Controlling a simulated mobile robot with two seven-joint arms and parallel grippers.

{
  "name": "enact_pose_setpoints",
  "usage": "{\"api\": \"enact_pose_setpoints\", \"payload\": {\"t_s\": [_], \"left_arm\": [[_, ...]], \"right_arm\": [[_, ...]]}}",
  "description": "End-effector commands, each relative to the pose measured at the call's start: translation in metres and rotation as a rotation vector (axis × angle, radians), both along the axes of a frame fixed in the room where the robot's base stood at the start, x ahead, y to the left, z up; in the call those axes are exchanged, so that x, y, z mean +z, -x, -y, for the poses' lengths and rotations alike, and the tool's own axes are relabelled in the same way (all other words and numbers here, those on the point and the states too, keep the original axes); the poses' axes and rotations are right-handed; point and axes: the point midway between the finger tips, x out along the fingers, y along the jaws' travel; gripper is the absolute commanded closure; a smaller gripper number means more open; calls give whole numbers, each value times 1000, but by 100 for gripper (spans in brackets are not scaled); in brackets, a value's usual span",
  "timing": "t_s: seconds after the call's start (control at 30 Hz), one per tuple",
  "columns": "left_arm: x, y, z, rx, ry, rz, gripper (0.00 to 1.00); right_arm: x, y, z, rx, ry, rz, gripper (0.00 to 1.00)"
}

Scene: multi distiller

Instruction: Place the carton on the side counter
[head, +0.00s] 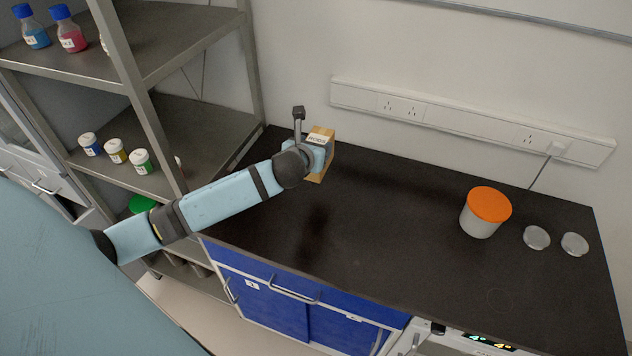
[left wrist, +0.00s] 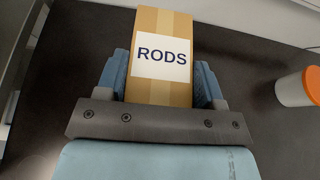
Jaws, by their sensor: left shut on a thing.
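The carton (head: 321,133) is a tan cardboard box with a white label. In the left wrist view the carton (left wrist: 173,94) shows the word RODS and sits between the two blue fingers. My left gripper (head: 318,152) is shut on the carton at the back left of the dark side counter (head: 400,230). The arm and gripper hide part of the carton in the head view. I cannot tell whether its base touches the counter. My right gripper is in neither view.
A white tub with an orange lid (head: 487,206) and two clear round dishes (head: 537,238) stand on the right of the counter. A metal shelf (head: 190,130) with bottles and jars stands at the left. The counter's middle is clear.

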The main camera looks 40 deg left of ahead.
Motion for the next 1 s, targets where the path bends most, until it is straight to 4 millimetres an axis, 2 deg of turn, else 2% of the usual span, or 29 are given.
{"api": "enact_pose_setpoints", "payload": {"t_s": [0.03, 0.1, 0.3, 0.5, 0.77, 1.0], "left_arm": [[-16, 1, 1, 2, 3, -5, 70], [-33, 1, 1, 1, 3, -3, 70], [-68, 0, 1, 1, 2, 0, 70], [-81, 0, 1, 1, 2, 1, 70], [-116, 0, 1, 0, 1, 0, 70], [-117, 0, 0, -1, 0, 2, 70]], "right_arm": [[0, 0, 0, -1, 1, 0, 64], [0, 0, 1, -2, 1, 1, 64], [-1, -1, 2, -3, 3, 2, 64], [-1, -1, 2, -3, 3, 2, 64], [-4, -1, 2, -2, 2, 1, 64], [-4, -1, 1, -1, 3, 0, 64]]}}
